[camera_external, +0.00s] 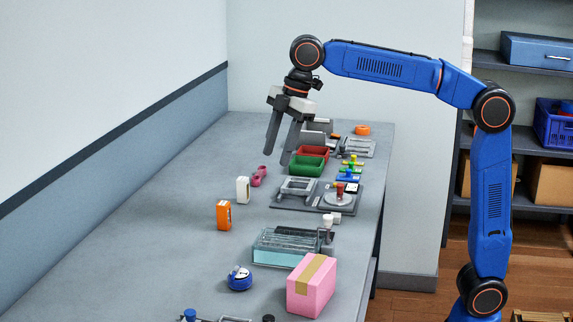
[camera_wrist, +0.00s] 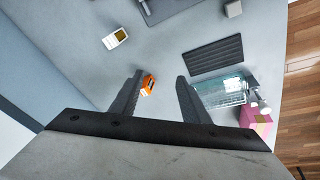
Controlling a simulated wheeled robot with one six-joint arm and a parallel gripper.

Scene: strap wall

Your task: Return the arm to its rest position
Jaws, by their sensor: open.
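My gripper (camera_external: 280,145) hangs from my blue arm, pointing down above the grey table (camera_external: 150,250). Its two dark fingers are apart with nothing between them. In the wrist view my gripper (camera_wrist: 157,83) shows both fingers spread over the table. An orange box (camera_wrist: 149,84) appears in the gap by the left finger, but it stands on the table below. The external view shows this orange box (camera_external: 224,215) standing apart from the fingers. My arm is bent, with its elbow high on the right and its forearm reaching left over the table.
A white box (camera_external: 243,190), pink item (camera_external: 259,176), green tray (camera_external: 307,166) and red tray (camera_external: 314,152) stand on the table. A glassy rack (camera_external: 290,247), pink parcel (camera_external: 312,287) and blue tape dispenser (camera_external: 240,278) stand nearer the front. A wall borders the left; shelves (camera_external: 540,142) stand right.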

